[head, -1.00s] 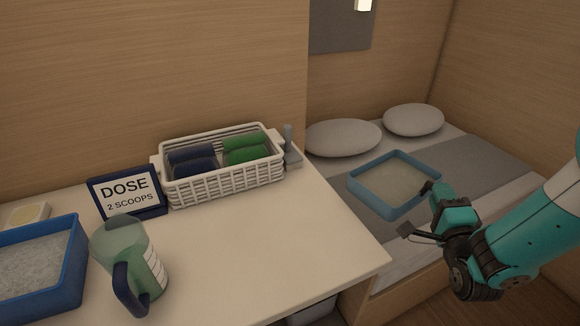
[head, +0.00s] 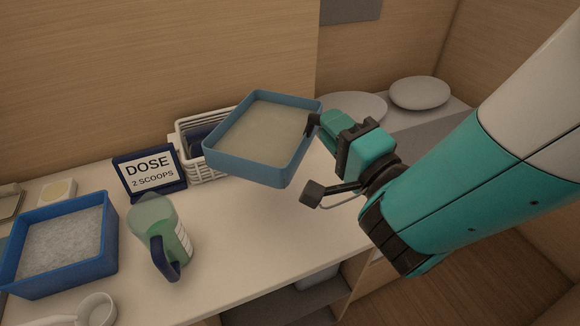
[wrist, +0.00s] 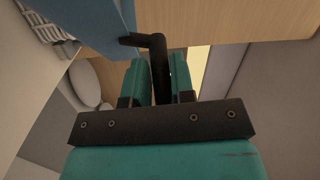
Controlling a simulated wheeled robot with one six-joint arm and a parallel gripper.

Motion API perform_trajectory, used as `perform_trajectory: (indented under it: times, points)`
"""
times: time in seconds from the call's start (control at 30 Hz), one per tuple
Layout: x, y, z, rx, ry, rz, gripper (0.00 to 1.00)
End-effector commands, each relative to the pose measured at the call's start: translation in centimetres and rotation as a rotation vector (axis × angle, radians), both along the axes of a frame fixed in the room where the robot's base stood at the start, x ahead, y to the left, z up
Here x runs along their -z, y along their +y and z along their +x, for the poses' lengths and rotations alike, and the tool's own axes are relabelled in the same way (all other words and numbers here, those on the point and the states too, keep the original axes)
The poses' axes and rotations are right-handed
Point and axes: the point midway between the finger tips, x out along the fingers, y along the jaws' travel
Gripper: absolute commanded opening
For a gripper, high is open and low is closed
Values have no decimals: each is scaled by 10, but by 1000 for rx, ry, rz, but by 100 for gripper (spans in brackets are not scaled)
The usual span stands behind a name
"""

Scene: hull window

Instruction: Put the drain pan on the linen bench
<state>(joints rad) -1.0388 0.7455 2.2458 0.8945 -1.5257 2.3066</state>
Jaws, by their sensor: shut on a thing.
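The drain pan, a square blue tray (head: 246,168) with a pale speckled inside, is held in the air over the pale counter, which I take for the linen bench (head: 285,255). It looks slightly tilted and covers part of the white basket behind it.
On the counter stand a white basket (head: 185,138), a DOSE sign (head: 150,172), a green jug (head: 158,222), a blue tray of grey grains (head: 62,243) and a white scoop (head: 95,310). The counter's middle and front right are clear. A bunk with pillows (head: 420,93) lies behind right.

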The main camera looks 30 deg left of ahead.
Motion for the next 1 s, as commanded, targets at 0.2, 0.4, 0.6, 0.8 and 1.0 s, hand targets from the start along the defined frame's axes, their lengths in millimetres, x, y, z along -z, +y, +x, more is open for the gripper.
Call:
perform_trajectory:
  times: [0.2, 0.4, 0.6, 0.8, 1.0]
  points:
    - [30, 0, 1, -1, -1, 4, 0]
    - [78, 0, 1, -1, -1, 5, 0]
    - [126, 0, 1, 0, 0, 6, 0]
    - [151, 1, 1, -1, -2, 6, 0]
    - [166, 0, 1, 0, -2, 5, 0]
